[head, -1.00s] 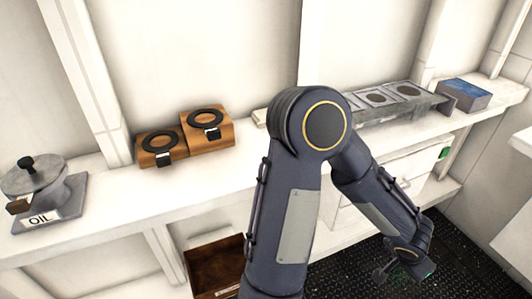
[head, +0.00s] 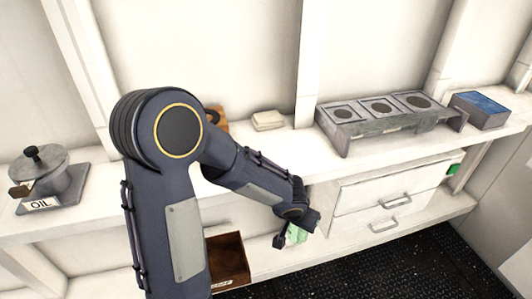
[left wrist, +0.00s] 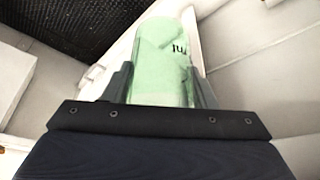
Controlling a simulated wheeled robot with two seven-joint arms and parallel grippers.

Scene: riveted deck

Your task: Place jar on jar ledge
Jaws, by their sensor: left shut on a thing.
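My left gripper (head: 294,238) is shut on a pale green jar (head: 297,233), held in front of the shelf unit, below the worktop and left of the drawers. In the left wrist view the jar (left wrist: 160,65) sits between the two fingers and shows part of a dark printed label. Its far end points away from the gripper. A grey metal ledge (head: 395,126) with three square plates, each with a round recess, stands on the worktop at the right. Nothing stands on its plates. I cannot tell whether this is the jar ledge. My right gripper is not in view.
A grey stand marked OIL (head: 50,190) is at the far left. A wooden block (head: 217,122) is mostly hidden behind my left arm. A small cream block (head: 268,120) and a blue-topped box (head: 480,109) lie on the worktop. Drawers (head: 385,200) and an open brown box (head: 227,262) are below.

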